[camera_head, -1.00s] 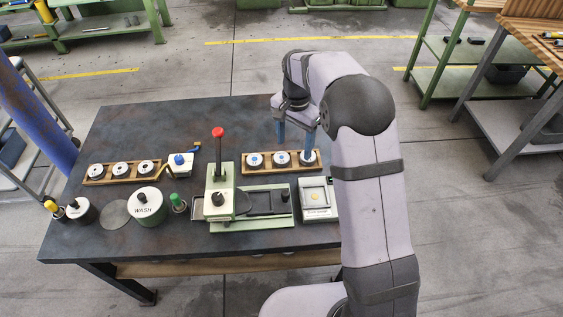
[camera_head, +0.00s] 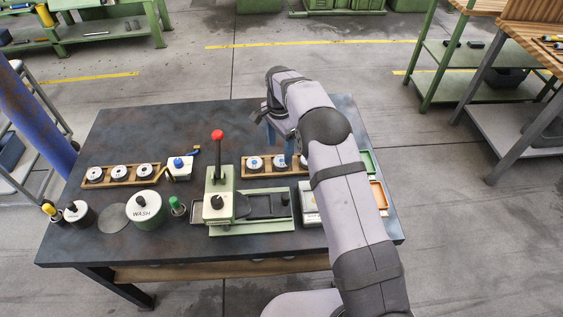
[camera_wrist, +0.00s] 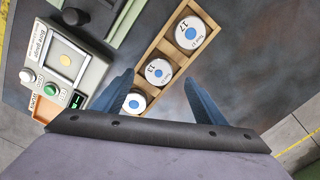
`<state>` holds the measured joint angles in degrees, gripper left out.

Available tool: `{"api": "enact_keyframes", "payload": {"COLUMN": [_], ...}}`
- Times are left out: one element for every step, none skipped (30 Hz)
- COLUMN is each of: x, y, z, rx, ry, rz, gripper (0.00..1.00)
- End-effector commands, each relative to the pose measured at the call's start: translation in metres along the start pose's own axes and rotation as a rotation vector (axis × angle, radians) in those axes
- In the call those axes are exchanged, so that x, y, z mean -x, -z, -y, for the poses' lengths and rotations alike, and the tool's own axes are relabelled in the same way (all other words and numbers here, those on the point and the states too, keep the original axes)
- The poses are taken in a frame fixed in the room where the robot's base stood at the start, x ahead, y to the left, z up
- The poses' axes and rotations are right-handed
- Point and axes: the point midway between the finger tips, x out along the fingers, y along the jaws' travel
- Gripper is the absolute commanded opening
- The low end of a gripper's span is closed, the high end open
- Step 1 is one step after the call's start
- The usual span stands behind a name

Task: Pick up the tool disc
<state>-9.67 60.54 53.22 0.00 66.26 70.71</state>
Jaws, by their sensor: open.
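White discs with blue centres lie in a wooden rack in the middle of the table. In the wrist view the rack (camera_wrist: 150,55) holds three: a far disc (camera_wrist: 193,33), a middle disc (camera_wrist: 158,72) and a near disc (camera_wrist: 134,102). I cannot tell which the task calls the tool disc. My gripper (camera_wrist: 160,78) is open and empty, its blue fingers pointing at the rack. The middle disc appears between the fingertips.
A green press (camera_head: 220,195) with a red-knobbed lever stands left of the rack. A device with a display (camera_wrist: 65,60) stands beside the rack. Another disc rack (camera_head: 104,182), a WASH pot (camera_head: 144,206) and green and orange trays (camera_head: 378,195) are also on the table.

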Motion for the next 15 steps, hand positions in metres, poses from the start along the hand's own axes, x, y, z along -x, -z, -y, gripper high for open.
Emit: {"api": "enact_keyframes", "payload": {"x": [0.000,-0.001,-0.002,-0.003,-0.005,-0.008,-0.010,-0.014,-0.019,-0.022,-0.026,-0.032,-0.036,-0.039,-0.043], "y": [0.000,0.000,0.000,0.001,0.001,0.001,0.002,0.002,0.003,0.003,0.004,0.004,0.004,0.004,0.004], "z": [0.000,0.000,0.000,-0.001,-0.001,-0.001,-0.002,-0.002,-0.003,-0.003,-0.003,-0.003,-0.003,-0.003,-0.003], "rx": [0.000,0.000,0.000,0.000,0.000,0.000,0.000,0.000,0.000,0.000,0.000,0.000,0.000,0.001,0.001], "ry": [0.000,0.000,0.000,-0.001,-0.003,-0.003,-0.003,-0.003,-0.005,-0.004,-0.004,-0.004,-0.002,-0.002,-0.002], "rz": [0.000,0.000,0.000,0.000,0.001,0.001,0.001,0.001,0.002,0.001,0.001,0.001,0.001,0.001,0.001], "gripper": [0.65,0.65,0.65,0.65,0.65,0.65,0.65,0.65,0.65,0.65,0.65,0.65,0.65,0.65,0.65]}}
